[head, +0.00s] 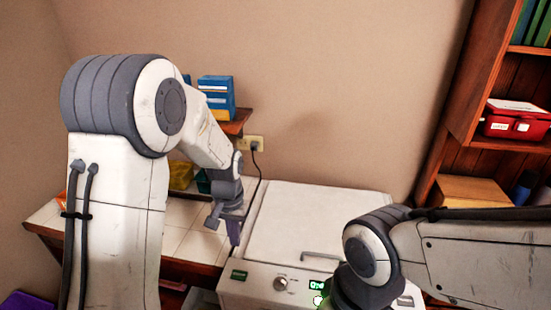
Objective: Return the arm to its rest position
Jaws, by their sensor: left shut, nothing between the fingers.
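My left arm (120,200) rises at the left and bends over at the top toward the middle. Its gripper (225,222) points down, shut and empty, in front of the tiled counter and just left of the white appliance's lid. My right arm (470,255) comes in from the right and reaches across the appliance's front right corner. Its far end bends down out of the picture, and its gripper does not show.
A white appliance (310,225) with a closed lid, knob and green display stands in the middle. A tiled counter (190,240) lies left of it. Blue boxes (217,92) sit on a small shelf. A wooden bookcase at right holds a red case (515,122).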

